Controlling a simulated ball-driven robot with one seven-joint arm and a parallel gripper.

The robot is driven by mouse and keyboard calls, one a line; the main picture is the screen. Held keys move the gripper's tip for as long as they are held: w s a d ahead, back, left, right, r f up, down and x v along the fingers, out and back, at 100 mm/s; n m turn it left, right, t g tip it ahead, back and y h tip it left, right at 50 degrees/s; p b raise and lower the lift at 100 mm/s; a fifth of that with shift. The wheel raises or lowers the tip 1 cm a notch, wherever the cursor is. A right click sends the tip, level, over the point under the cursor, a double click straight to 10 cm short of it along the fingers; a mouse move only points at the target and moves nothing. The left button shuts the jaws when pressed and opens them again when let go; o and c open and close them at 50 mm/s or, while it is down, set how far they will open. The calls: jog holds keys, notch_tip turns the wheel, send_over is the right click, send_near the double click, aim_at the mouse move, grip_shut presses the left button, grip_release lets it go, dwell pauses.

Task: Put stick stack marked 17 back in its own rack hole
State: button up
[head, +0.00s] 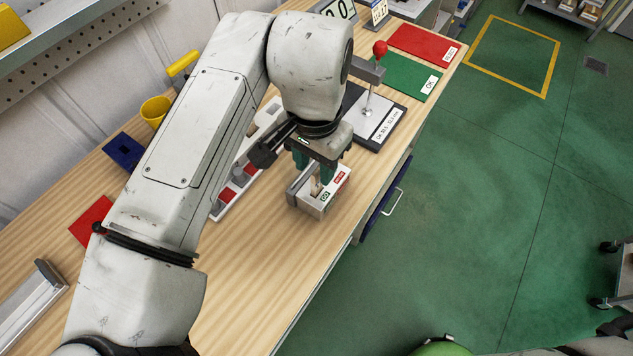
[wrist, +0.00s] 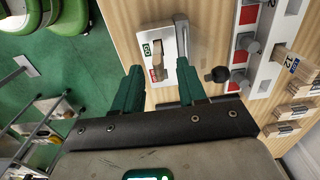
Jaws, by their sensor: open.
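My gripper (head: 322,172) has two green fingers. It is open just above a small grey gauge block (head: 313,208) with green GO and red labels near the table's front edge. A light wooden piece (head: 316,187) sits in the block's slot. In the wrist view the open fingertips (wrist: 158,70) lie either side of the block's near end, and the wooden piece (wrist: 158,50) shows just beyond them. No number is readable on it. The white rack (wrist: 268,72) stands to the right, with wooden stick stacks beside it; one stack (wrist: 294,68) bears a number like 12 or 17.
In the head view my arm hides much of the rack. A red-knobbed stand (head: 368,103) and green mat (head: 405,77) are behind the gripper. Bare wood lies in front.

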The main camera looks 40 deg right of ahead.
aim_at(317, 180)
jog(key=shift+d+f+p, duration=0.1)
jog(key=shift+f+p, duration=0.55)
jog(key=shift+f, duration=2)
jog(key=shift+c, duration=0.3)
grip_shut()
